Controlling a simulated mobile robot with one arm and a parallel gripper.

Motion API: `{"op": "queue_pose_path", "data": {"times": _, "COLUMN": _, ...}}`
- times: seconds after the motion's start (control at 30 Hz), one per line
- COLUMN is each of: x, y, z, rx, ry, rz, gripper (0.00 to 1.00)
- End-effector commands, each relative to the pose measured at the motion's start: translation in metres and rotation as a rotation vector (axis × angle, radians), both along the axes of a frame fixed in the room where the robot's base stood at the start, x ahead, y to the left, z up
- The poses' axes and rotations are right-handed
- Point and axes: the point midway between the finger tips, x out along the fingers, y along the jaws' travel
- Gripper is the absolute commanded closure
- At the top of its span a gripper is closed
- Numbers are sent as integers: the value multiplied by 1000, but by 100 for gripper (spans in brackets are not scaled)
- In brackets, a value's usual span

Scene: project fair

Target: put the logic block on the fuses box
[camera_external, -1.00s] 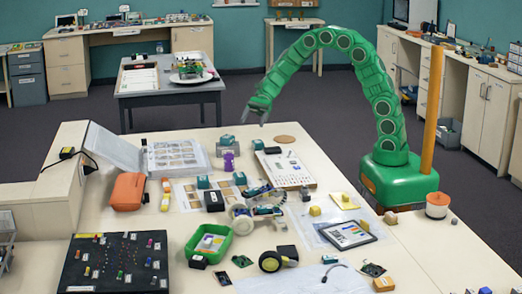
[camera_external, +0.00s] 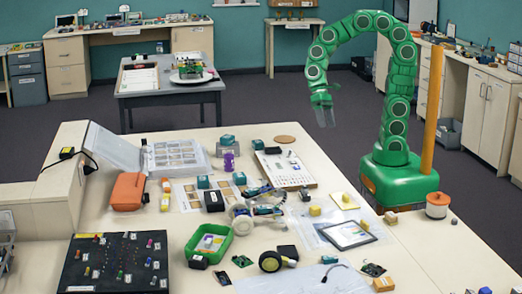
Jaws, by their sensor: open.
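My gripper (camera_external: 325,117) is open and empty, fingers pointing down. It hangs in the air, over or beyond the table's far right edge, clear of the objects. I cannot tell which thing is the logic block or the fuses box, because the labels are too small to read. Small blocks and boxes on the table include a black box (camera_external: 214,201) near the middle and another dark box (camera_external: 288,251) nearer the front. There are also teal-topped blocks (camera_external: 203,182) and yellow blocks (camera_external: 315,211).
A green tray (camera_external: 190,252), a wheeled model (camera_external: 243,219), an orange case (camera_external: 128,191), a purple bottle (camera_external: 229,161) and a framed tablet (camera_external: 347,235) crowd the table. A black board (camera_external: 85,262) lies front left. An orange post (camera_external: 434,110) stands beside my base.

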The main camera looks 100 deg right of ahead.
Motion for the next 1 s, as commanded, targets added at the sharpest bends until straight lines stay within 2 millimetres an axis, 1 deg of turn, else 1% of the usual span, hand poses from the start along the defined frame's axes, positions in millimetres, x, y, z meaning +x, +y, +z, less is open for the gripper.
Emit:
{"op": "queue_pose_path", "data": {"times": 0.03, "x": -14, "y": 3, "z": 1, "rx": -27, "ry": -12, "rz": 55, "gripper": 24}}
{"op": "queue_pose_path", "data": {"times": 0.13, "x": -39, "y": 3, "z": 3, "rx": -82, "ry": -39, "rz": 168, "gripper": 24}}
{"op": "queue_pose_path", "data": {"times": 0.3, "x": -82, "y": -2, "z": 3, "rx": -174, "ry": -74, "rz": 359, "gripper": 24}}
{"op": "queue_pose_path", "data": {"times": 0.5, "x": -124, "y": -16, "z": 5, "rx": -281, "ry": -118, "rz": 579, "gripper": 24}}
{"op": "queue_pose_path", "data": {"times": 0.6, "x": -140, "y": -26, "z": 5, "rx": -331, "ry": -137, "rz": 670, "gripper": 24}}
{"op": "queue_pose_path", "data": {"times": 0.7, "x": -151, "y": -33, "z": 6, "rx": -364, "ry": -148, "rz": 737, "gripper": 24}}
{"op": "queue_pose_path", "data": {"times": 0.8, "x": -157, "y": -37, "z": 6, "rx": -385, "ry": -156, "rz": 779, "gripper": 24}}
{"op": "queue_pose_path", "data": {"times": 1.0, "x": -160, "y": -40, "z": 6, "rx": -395, "ry": -159, "rz": 802, "gripper": 24}}
